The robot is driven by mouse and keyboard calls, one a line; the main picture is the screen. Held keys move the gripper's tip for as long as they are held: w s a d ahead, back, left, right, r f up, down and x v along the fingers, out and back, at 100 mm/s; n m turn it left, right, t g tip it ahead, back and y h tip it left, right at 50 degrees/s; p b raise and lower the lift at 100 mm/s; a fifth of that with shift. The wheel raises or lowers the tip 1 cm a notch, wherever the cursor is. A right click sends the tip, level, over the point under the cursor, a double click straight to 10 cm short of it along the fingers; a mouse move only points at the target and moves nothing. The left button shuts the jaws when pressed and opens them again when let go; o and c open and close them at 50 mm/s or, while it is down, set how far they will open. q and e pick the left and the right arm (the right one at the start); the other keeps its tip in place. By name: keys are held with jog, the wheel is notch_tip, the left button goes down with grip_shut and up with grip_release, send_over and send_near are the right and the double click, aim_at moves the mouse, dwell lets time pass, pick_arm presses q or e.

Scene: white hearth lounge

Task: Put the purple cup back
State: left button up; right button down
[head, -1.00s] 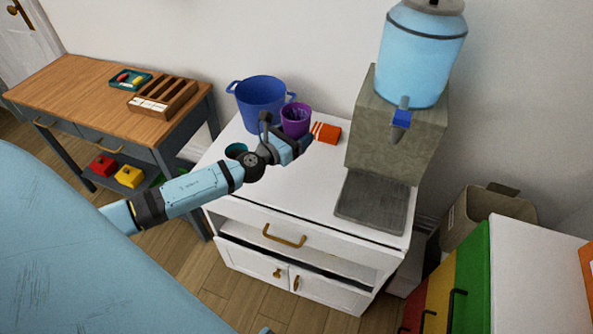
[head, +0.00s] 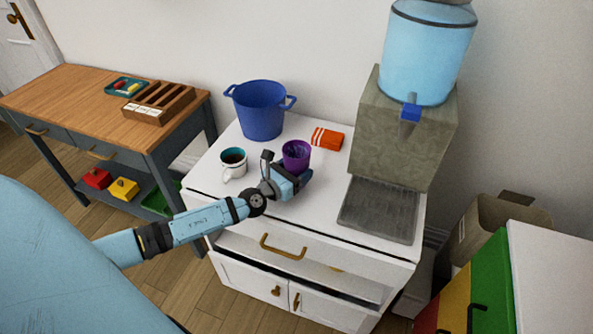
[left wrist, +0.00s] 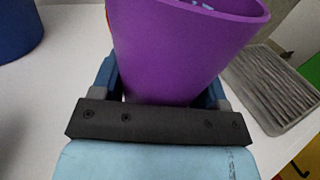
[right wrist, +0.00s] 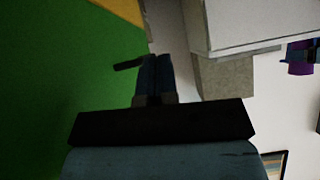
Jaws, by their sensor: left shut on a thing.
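The purple cup (head: 297,153) is upright over the white cabinet top (head: 225,197), between the blue pot and the drip tray. My left gripper (head: 290,178) is shut on it from the front. In the left wrist view the purple cup (left wrist: 185,45) fills the space between the fingers. I cannot tell whether its base touches the cabinet top. The purple cup (right wrist: 300,69) also shows small at the right of the right wrist view. My right gripper (right wrist: 156,65) is shut and empty beside a green surface, and is not seen in the head view.
A white mug (head: 233,164) stands left of my left gripper. Behind are a blue pot (head: 261,110) and an orange packet (head: 327,139). A water dispenser (head: 402,125) with a grey drip tray (head: 378,209) is at the right. The front of the cabinet top is mostly clear.

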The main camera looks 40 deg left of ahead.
pick_arm(q)
jog(key=shift+f+b, duration=0.25)
jog(key=shift+b, duration=0.05)
jog(key=o, duration=1)
pick_arm(e)
jog(key=shift+f, duration=0.15)
pick_arm(q)
jog(key=shift+r, duration=0.1)
pick_arm(e)
jog(key=shift+s, duration=0.1)
pick_arm(q)
jog(key=shift+r+p, duration=0.2)
jog(key=shift+p, duration=0.15)
jog(key=s, duration=0.3)
jog(key=s+a+b, duration=0.1)
jog(key=s, duration=0.6)
jog(key=shift+s+a+f, duration=0.15)
jog(key=shift+s+a, duration=0.1)
jog(key=shift+a, duration=0.05)
jog(key=shift+s+a, duration=0.15)
jog(key=shift+s, duration=0.55)
pick_arm(e)
jog(key=shift+w+a, duration=0.1)
jog(key=shift+w, duration=0.2)
